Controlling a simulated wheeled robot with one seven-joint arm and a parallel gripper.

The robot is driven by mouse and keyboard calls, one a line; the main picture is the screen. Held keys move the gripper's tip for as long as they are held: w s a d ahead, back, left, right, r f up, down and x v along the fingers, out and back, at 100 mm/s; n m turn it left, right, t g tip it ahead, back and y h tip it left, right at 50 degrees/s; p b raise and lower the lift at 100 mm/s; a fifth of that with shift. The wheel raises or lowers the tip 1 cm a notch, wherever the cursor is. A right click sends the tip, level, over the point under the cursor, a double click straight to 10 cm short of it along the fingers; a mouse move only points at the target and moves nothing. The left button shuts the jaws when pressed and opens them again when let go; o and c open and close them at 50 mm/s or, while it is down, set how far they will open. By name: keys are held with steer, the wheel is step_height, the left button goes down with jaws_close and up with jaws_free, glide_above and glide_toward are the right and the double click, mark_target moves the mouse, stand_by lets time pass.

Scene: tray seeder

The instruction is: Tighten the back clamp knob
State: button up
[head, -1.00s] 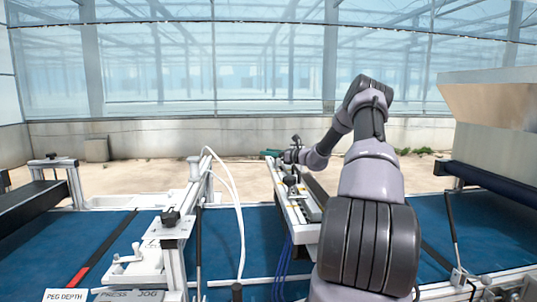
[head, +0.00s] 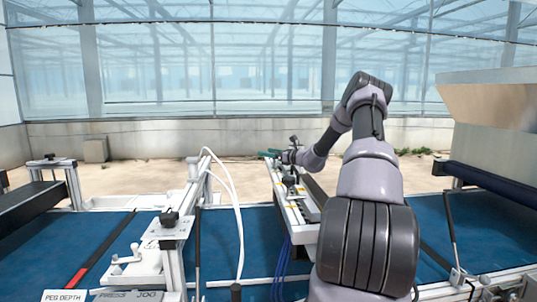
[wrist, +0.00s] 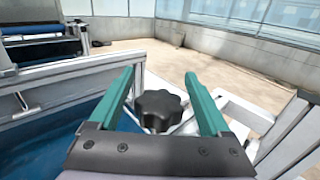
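A black lobed clamp knob (wrist: 160,110) shows in the wrist view, on a pale metal part. My gripper (wrist: 159,76) is open, its two teal fingers on either side of the knob in the picture. A gap shows between the knob and each finger, and I cannot tell whether the fingers are level with it or above it. The bracket of the gripper hides the area just below the knob. In the head view my gripper (head: 269,154) is small, at the far end of the rail, and the knob beside it cannot be made out.
Another black knob (head: 170,218) sits on the nearer end of the left frame. White tubes (head: 238,215) arch up beside that frame. A blue belt (head: 262,245) runs across below. A large metal hopper (head: 490,110) stands at right.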

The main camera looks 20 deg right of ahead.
steer(key=v, duration=1)
steer(key=shift+s+d, duration=0.2)
steer(key=shift+s, duration=0.15)
